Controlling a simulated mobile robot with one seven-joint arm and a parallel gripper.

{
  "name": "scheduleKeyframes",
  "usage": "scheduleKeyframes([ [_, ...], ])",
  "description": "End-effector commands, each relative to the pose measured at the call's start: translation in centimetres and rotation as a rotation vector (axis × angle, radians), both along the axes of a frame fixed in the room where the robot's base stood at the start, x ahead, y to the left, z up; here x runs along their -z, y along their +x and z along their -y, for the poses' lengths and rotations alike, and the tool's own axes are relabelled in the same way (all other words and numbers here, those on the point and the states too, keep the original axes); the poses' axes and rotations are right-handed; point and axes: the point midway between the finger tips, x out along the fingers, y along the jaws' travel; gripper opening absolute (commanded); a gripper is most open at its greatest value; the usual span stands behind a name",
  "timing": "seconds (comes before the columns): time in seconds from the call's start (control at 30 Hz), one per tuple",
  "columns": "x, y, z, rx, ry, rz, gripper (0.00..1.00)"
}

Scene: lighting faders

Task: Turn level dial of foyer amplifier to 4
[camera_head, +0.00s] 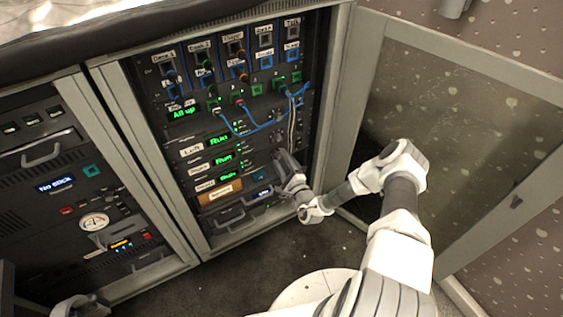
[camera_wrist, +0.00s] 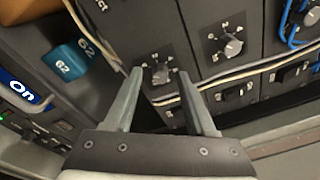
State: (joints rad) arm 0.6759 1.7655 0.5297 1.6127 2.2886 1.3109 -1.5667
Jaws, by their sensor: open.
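In the wrist view a grey-black dial (camera_wrist: 159,71) on a dark panel sits between my fingertips. The fingers stand on either side of it with open space between them, and I cannot tell whether they touch it. My gripper (camera_wrist: 160,76) is open. A second dial (camera_wrist: 231,47) with a pale pointer is on the neighbouring panel to the right. Neither dial's label is readable, so I cannot tell which is the foyer amplifier's. In the head view my gripper (camera_head: 283,160) is at the right side of the middle rack (camera_head: 144,150), and hides the dial there.
White cables (camera_wrist: 240,74) run across the panels by the fingers, and blue cables (camera_head: 255,128) hang in the rack.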

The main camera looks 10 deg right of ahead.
Motion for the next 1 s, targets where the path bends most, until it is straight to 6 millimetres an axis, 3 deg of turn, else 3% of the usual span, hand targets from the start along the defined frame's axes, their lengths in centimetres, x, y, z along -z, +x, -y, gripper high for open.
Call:
scheduleKeyframes([
  [0.17, -0.03, -0.01, 0.01, 0.0, 0.0, 0.0, 0.54],
  [0.47, -0.01, -0.04, 0.03, 0.0, 0.0, 0.0, 0.0],
  [1.0, -0.22, -0.05, 0.08, 0.002, 0.064, -0.02, 0.0],
])
